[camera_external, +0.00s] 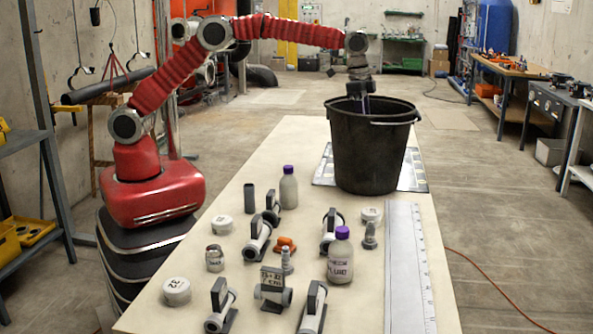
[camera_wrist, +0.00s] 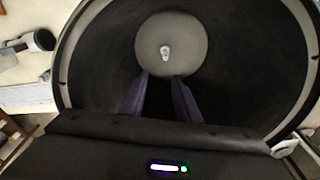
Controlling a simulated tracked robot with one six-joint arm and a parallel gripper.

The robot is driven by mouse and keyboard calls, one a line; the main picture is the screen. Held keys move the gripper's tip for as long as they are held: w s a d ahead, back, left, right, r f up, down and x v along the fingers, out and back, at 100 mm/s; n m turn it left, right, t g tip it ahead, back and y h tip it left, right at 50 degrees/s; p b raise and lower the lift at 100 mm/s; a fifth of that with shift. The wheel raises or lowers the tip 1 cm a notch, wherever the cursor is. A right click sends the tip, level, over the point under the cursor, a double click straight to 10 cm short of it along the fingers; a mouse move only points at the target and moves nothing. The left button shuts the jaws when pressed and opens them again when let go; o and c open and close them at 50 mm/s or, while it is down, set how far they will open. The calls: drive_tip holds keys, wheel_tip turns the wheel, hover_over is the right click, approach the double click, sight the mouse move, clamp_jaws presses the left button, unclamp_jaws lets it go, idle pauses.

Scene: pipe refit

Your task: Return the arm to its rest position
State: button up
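My red arm reaches from its base at left over the black bucket (camera_external: 370,150). My gripper (camera_external: 365,102) points down at the bucket's mouth, its fingertips partly hidden by the rim. In the wrist view my gripper (camera_wrist: 160,76) shows two dark fingers set apart with nothing between them. The bucket's inside wall (camera_wrist: 235,75) surrounds them. A small pale object (camera_wrist: 165,52) lies on the grey round bottom of the bucket, beyond the fingertips.
The table (camera_external: 290,145) holds several pipe pieces on stands, purple-capped bottles (camera_external: 341,258), white round caps (camera_external: 176,291) and a long steel ruler (camera_external: 408,270). A shelf rack (camera_external: 30,140) stands at left. The air above the table is clear.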

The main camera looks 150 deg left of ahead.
drive_tip(key=w+d+r+t+y, duration=0.1)
drive_tip(key=w+d+r, duration=0.3)
drive_tip(key=d+r, duration=0.75)
drive_tip(key=s+d+r+m+t, duration=0.1)
drive_tip(key=d+r+m, duration=0.15)
drive_tip(key=d, duration=1.05)
drive_tip(key=s+d+r+m+t, duration=0.1)
drive_tip(key=d+r, duration=0.3)
drive_tip(key=d, duration=1)
drive_tip(key=s+d+f+m, duration=0.1)
drive_tip(key=s+d+f, duration=0.2)
drive_tip(key=s+d, duration=0.2)
drive_tip(key=s+d+f+h, duration=0.1)
drive_tip(key=s+d+f, duration=0.3)
drive_tip(key=d, duration=0.5)
drive_tip(key=s+d+f+m+t+h, duration=0.1)
drive_tip(key=s+d+f, duration=0.2)
drive_tip(key=s+d, duration=0.4)
drive_tip(key=shift+s+f+m, duration=0.15)
drive_tip(key=shift+s+m, duration=0.2)
drive_tip(key=shift+s, duration=0.4)
drive_tip(key=shift+o, duration=0.9)
drive_tip(key=shift+d, duration=0.1)
